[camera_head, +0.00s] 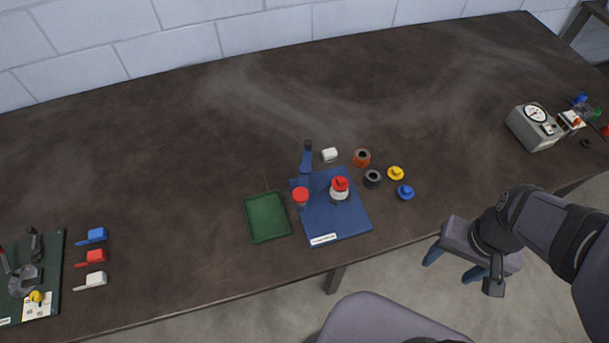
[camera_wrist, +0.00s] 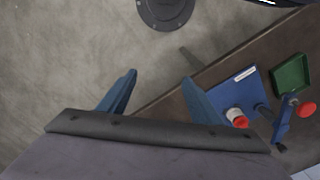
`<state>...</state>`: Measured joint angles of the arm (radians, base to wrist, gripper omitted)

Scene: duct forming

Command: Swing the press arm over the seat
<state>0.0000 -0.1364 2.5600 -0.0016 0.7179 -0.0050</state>
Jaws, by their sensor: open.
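The press has a blue base plate (camera_head: 345,223) on the table, also in the wrist view (camera_wrist: 238,88). Its blue press arm (camera_head: 305,168) has a black end at the back and a red round head (camera_head: 301,194) at the plate's left side. In the wrist view the press arm (camera_wrist: 283,130) and red head (camera_wrist: 305,109) show beside the plate. The seat area, right of the arm, holds a white part with a red top (camera_head: 340,186); the seat itself is mostly hidden. My gripper (camera_head: 453,264) is open and empty, off the table's front edge, right of the press and apart from it.
A green tray (camera_head: 267,217) lies left of the plate. A white piece (camera_head: 329,155), orange ring (camera_head: 362,157), dark ring (camera_head: 372,178), yellow piece (camera_head: 396,173) and blue piece (camera_head: 405,192) lie right and behind. A gauge box (camera_head: 535,127) stands far right. The table's back is clear.

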